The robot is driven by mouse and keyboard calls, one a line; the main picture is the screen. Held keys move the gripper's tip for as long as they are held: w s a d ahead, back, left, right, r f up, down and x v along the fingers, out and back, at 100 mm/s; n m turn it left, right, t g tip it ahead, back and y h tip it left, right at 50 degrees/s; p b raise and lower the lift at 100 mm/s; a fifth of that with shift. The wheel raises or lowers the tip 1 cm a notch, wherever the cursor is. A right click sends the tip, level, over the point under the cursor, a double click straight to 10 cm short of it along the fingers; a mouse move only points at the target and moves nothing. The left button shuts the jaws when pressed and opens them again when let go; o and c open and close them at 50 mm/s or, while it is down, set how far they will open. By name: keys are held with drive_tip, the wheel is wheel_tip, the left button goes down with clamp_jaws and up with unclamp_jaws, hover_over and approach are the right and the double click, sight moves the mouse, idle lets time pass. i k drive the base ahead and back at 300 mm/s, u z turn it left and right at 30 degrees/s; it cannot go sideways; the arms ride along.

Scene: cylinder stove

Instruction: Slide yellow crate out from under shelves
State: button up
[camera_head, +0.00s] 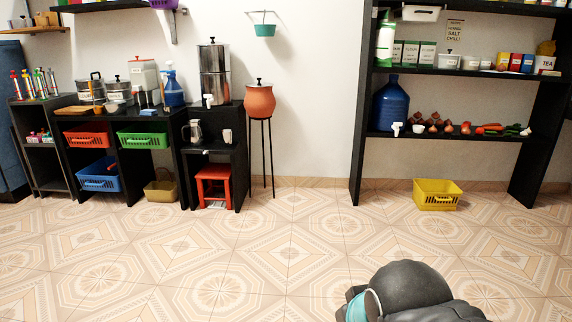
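The yellow crate (437,202) stands upright on the tiled floor beneath the lowest shelf (462,135) of the black shelving unit at the right. It has slotted sides and an open top, and it looks empty. It sits between the unit's two side panels, near the wall. A dark rounded arm part of mine with a teal ring shows at the bottom right, far in front of the crate. My gripper's fingers are not in view.
The patterned tile floor (270,255) is clear in front of the shelves. The black side panels (361,120) flank the crate. A tall thin stand with a clay pot (260,101) is left of the unit. Black tables with colored baskets and a red stool (214,185) stand farther left.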

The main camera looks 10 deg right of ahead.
sight(442, 195)
drive_tip(key=z, duration=0.1)
drive_tip(key=i, duration=1.85)
drive_tip(key=z, duration=0.7)
drive_tip(key=i, duration=1.85)
drive_tip(key=z, duration=1)
drive_tip(key=i, duration=1.35)
drive_tip(key=z, duration=0.45)
